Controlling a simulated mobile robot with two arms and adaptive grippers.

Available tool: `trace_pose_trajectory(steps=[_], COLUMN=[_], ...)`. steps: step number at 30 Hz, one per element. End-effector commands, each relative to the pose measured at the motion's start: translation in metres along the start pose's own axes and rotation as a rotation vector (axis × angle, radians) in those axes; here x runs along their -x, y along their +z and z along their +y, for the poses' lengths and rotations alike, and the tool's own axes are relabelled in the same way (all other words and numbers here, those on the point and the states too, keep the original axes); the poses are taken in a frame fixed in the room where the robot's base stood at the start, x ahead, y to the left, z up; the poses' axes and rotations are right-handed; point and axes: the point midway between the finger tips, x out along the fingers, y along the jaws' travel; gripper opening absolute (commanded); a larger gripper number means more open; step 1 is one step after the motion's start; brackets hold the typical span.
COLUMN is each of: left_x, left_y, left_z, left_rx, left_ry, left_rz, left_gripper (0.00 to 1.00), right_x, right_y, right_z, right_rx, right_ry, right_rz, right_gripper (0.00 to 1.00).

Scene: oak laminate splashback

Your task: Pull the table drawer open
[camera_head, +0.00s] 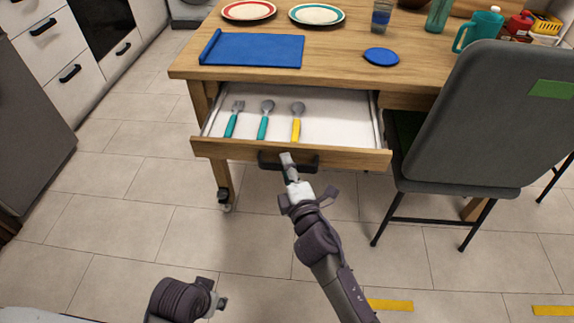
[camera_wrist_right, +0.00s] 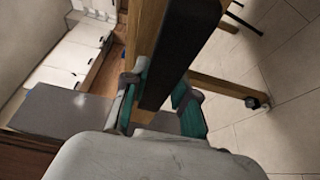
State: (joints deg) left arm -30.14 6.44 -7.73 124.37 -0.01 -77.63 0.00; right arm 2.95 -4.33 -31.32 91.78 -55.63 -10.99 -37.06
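The table drawer (camera_head: 345,154) stands well out from under the wooden tabletop, with its white inside showing. A fork and spoons lie in it. Its dark bar handle (camera_head: 304,162) is on the middle of the wooden front. My right gripper (camera_head: 288,163) is at this handle. In the right wrist view the handle (camera_wrist_right: 178,50) runs between the teal finger pads of my right gripper (camera_wrist_right: 160,100), with a pad close against each side, so it looks shut on the handle. My left gripper (camera_head: 221,303) is low in the head view, away from the table; its fingers are too small to read.
A grey chair (camera_head: 480,120) stands close to the right of the drawer. The tabletop (camera_head: 340,50) holds a blue mat (camera_head: 252,50), two plates, a blue disc (camera_head: 381,57), a glass and a teal mug (camera_head: 478,30). The tiled floor left of the table is clear.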

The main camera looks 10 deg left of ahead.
Motion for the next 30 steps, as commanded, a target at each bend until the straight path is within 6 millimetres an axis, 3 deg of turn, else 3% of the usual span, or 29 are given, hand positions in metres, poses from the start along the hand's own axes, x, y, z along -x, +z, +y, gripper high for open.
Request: trace_pose_trajectory(steps=[1,3,14,17,30], left_x=[0.0,0.0,0.001,0.001,0.0], left_y=[0.0,0.0,0.005,0.005,0.004], left_z=[0.0,0.0,-0.001,-0.001,0.0], left_rx=[0.0,0.0,0.0,0.0,0.001], left_ry=[0.0,0.0,-0.001,-0.001,-0.001], left_rz=[0.0,0.0,-0.008,-0.007,-0.006], left_gripper=[0.4,0.4,0.4,0.4,0.4], right_x=[0.0,0.0,0.004,0.017,0.104], right_y=[0.0,0.0,0.0,0.0,0.0], right_z=[0.0,0.0,0.0,-0.001,-0.001], right_rx=[0.0,0.0,0.0,0.0,-0.001], right_ry=[-0.001,0.0,0.0,-0.001,-0.003], right_rz=[0.0,0.0,0.0,0.001,0.0], right_gripper=[0.4,0.5,0.5,0.5,0.5])
